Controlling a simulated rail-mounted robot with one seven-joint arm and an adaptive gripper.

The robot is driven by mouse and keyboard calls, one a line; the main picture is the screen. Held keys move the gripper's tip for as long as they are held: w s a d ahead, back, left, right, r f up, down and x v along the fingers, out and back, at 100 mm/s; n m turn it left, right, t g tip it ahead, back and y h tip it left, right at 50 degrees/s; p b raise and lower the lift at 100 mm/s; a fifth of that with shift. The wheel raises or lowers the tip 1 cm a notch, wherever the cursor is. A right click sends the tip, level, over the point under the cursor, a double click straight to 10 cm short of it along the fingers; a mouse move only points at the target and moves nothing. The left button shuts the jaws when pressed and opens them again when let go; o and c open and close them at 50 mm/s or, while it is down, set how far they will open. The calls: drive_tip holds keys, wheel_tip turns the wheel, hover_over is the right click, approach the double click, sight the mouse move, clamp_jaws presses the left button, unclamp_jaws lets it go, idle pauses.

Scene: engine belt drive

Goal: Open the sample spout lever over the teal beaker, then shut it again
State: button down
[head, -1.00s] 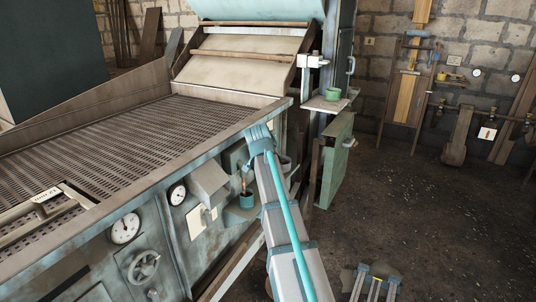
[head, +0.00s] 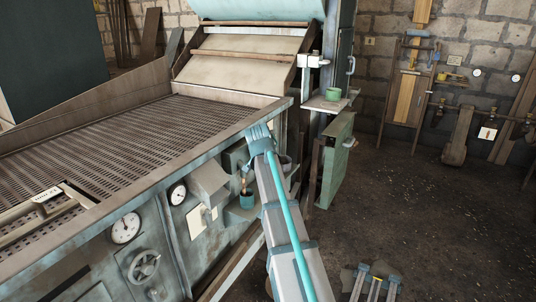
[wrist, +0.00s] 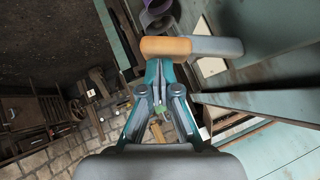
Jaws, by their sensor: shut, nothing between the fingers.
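An orange-ended lever (wrist: 165,47) with a grey shank lies across the wrist view, just beyond my fingertips. My gripper (wrist: 157,66) is shut and empty, its tips at or very near the orange end; I cannot tell whether they touch. In the head view, the teal beaker (head: 246,200) stands on a small ledge at the machine's side, below a small orange-brown piece that may be the lever. My arm covers much of that area, and my fingers cannot be made out there. A purple round rim (wrist: 157,8) shows beyond the lever in the wrist view.
The machine's side panel carries gauges (head: 125,228), a handwheel (head: 143,266) and a sloped grey hood (head: 209,184) beside the beaker. A green cup (head: 333,94) stands on a shelf at the back right. The floor (head: 420,210) to the right is mostly open.

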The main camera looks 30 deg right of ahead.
drive_tip(key=shift+a+f, duration=0.1)
idle(0.3)
drive_tip(key=s+a+r, duration=0.3)
drive_tip(key=s+r, duration=0.5)
drive_tip(key=r, duration=0.2)
drive_tip(key=shift+p, duration=0.45)
drive_tip(key=shift+r, duration=0.1)
